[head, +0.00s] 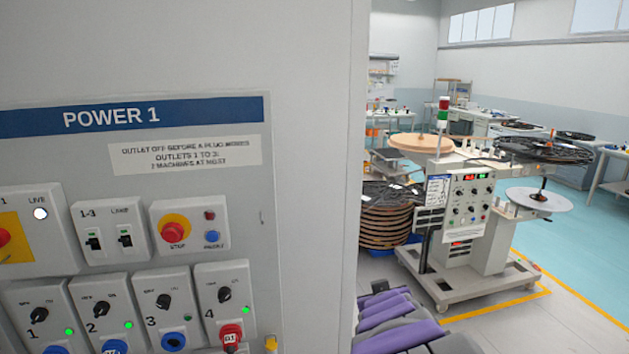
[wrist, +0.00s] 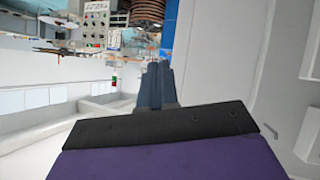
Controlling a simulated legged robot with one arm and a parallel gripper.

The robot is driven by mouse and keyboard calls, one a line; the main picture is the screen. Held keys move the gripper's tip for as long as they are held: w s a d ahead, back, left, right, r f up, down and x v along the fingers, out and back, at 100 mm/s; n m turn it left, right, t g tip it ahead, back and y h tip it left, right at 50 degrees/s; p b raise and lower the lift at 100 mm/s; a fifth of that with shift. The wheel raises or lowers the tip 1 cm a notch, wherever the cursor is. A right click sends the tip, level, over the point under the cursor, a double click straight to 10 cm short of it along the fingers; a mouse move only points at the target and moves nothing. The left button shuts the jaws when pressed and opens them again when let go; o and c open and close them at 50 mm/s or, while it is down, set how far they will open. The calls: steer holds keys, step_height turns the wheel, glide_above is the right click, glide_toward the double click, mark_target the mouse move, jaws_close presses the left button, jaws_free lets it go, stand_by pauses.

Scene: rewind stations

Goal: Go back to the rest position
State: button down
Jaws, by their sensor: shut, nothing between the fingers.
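My gripper (wrist: 157,86) shows in the wrist view as two dark grey fingers close together. It is shut and empty, beyond a black edge and a purple part of my arm. The wrist view is turned, with the room upside down in it. In the head view my folded purple and grey arm (head: 395,318) shows at the bottom, right of the power panel; the gripper's fingertips do not show there. The grey POWER 1 panel (head: 315,180) fills the left of the head view. It also stands at the right of the wrist view (wrist: 225,60), apart from the fingers.
Benches (head: 490,122) line the back. A red plug (head: 230,335) sits at outlet 4. The blue floor (head: 590,245) at right is clear.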

steer(key=s+f+g, duration=0.2)
steer(key=s+g, duration=0.2)
steer(key=s, duration=0.8)
steer(key=s+f+m+g+y, duration=0.1)
steer(key=s+f+g, duration=0.2)
steer(key=s, duration=1)
steer(key=s+f+m+g+y, duration=0.1)
steer(key=s+f+g, duration=0.2)
steer(key=s, duration=0.9)
steer(key=g, duration=0.3)
steer(key=shift+s+f+g, duration=0.25)
steer(key=shift+s+g, duration=0.05)
steer(key=shift+s, duration=0.05)
